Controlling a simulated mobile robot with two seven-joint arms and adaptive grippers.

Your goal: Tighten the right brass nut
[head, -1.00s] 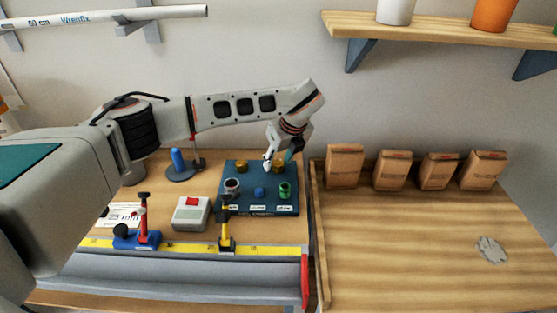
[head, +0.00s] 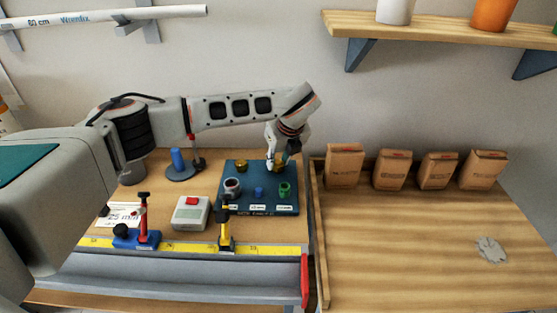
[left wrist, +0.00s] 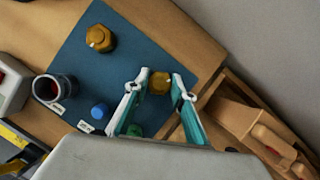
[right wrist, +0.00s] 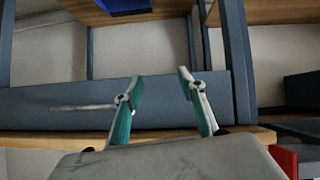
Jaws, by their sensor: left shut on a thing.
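The right brass nut (left wrist: 160,82) sits at the back right of the blue board (head: 235,206). My left gripper (left wrist: 160,80) is over it, with a fingertip on each side, shut on the nut. In the head view my left gripper (head: 277,163) comes down on the nut (head: 281,167) from above and partly hides it. The left brass nut (head: 241,164) stands apart on the same board, and also shows in the left wrist view (left wrist: 100,38). My right gripper (right wrist: 160,85) is open and empty, away from the board.
On the board's front are a grey-and-red cup-like fitting (head: 232,186), a blue piece (head: 258,192) and a green fitting (head: 285,189). A grey box with a red button (head: 191,212) stands left. Paper bags (head: 345,166) stand right; the right bench is mostly clear.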

